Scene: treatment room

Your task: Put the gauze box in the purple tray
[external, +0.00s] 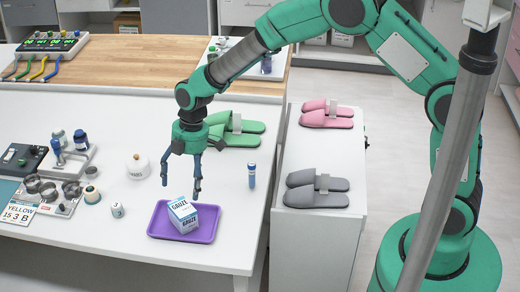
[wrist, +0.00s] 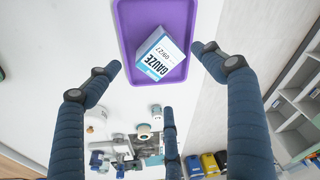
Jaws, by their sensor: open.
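The gauze box (external: 181,213), white and blue with dark lettering, stands in the purple tray (external: 206,236) near the table's front edge, inside its rim and a little tilted to view. The wrist view shows the box (wrist: 158,55) inside the tray (wrist: 127,15) as well. My gripper (external: 181,186) is open above the box, its fingers apart and not touching it. In the wrist view the dark blue fingers of my gripper (wrist: 155,75) spread around the view of the box, with nothing between them.
A blue-capped bottle (external: 252,176) stands right of the tray. A white lidded jar (external: 138,166) and a small white cup (external: 117,210) stand to the left. Green slippers (external: 236,130) lie behind. Grey slippers (external: 317,189) and pink slippers (external: 327,114) lie on a side cabinet.

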